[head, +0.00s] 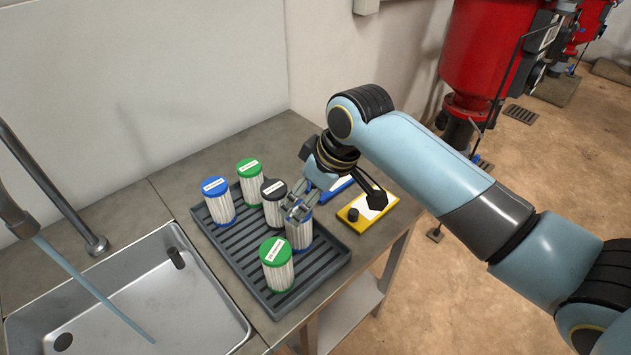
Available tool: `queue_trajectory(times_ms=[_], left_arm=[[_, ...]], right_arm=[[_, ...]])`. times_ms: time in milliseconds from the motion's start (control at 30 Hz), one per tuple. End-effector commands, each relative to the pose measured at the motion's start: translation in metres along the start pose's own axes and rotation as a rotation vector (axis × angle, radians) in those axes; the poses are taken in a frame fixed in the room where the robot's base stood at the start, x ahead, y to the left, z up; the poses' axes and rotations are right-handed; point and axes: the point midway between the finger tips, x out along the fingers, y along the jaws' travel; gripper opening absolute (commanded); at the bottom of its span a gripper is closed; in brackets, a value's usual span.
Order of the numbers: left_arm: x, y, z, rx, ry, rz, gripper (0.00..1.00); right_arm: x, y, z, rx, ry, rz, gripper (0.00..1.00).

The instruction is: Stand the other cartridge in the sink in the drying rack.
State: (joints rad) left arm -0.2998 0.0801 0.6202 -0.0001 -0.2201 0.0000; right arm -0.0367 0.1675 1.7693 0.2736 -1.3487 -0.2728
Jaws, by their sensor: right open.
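The dark grey drying rack (238,262) lies on the counter right of the sink (165,300). Several white pleated cartridges stand upright in it: a blue-capped one (218,207) at left, a green-capped one (251,188) at the back, a black-capped one (273,211) in the middle and a green-capped one (278,274) in front. Another cartridge (299,238) with blue at its edges stands at the rack's right side. My right gripper (297,208) is open right over it, and its fingers hide most of its cap. I see no cartridge in the visible part of the sink. My left gripper is out of view.
A faucet (50,190) rises at the sink's back left, with a pale blue streak (95,290) slanting down over the basin. Red tanks (495,50) stand behind.

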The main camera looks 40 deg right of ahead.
Motion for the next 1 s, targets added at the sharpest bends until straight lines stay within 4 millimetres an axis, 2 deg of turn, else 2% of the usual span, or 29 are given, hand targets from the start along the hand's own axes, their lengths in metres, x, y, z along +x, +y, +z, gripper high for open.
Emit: queue_trajectory(times_ms=[100,300,867,1000], left_arm=[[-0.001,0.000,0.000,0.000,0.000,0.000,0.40],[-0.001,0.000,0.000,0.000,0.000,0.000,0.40],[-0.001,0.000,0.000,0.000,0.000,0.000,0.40],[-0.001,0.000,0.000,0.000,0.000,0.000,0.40]], right_arm=[[-0.024,0.001,0.000,-0.003,0.002,0.003,0.78],[-0.045,0.000,0.000,-0.001,-0.001,0.001,0.78],[-0.048,0.000,0.000,0.000,-0.001,0.000,0.78],[-0.052,-0.006,0.012,0.007,-0.010,0.007,0.78]])
